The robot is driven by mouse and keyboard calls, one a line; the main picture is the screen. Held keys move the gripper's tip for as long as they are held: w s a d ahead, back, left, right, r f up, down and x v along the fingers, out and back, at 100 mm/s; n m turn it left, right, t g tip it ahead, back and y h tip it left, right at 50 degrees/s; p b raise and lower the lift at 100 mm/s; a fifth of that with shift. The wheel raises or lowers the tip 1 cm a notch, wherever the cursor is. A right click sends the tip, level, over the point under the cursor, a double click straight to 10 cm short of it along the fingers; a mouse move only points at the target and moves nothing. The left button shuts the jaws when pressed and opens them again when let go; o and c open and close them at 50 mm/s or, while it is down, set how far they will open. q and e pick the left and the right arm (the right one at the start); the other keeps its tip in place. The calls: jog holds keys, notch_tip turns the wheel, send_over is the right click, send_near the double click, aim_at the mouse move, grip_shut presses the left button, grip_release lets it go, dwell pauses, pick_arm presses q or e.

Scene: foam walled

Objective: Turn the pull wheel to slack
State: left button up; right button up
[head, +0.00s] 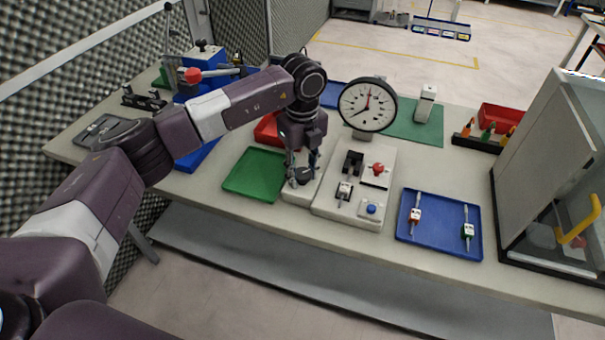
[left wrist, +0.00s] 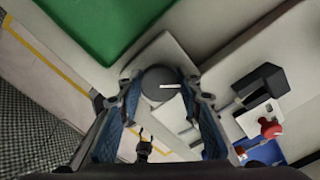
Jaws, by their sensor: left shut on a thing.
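The pull wheel (left wrist: 154,82) is a dark round knob with a white mark on top. It sits on a pale base at the left of the fixture, and in the head view the wheel (head: 303,176) shows between the fingers. My left gripper (head: 302,173) reaches down over it, shut on it; in the left wrist view its blue-padded fingers (left wrist: 164,100) stand on either side. The round dial gauge (head: 367,105) stands behind the fixture. A small two-pronged dark shape (left wrist: 144,142) low in the left wrist view may be my right gripper; its state is unclear.
A green tray (head: 239,185) lies left of the wheel. The fixture plate (head: 337,209) carries a red knob (head: 378,169) and a blue button (head: 371,209). A blue tray (head: 428,250) with two small parts lies right, beside a grey cabinet (head: 541,155).

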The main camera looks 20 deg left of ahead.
aim_at(302, 173)
pick_arm(q)
jog(key=n, duration=0.3)
jog(key=shift+w+r+n, duration=0.1)
jog(key=shift+n, duration=2.1)
jog(key=o, duration=1.2)
jog(key=shift+c, duration=0.2)
notch_tip(302, 173, up, 12)
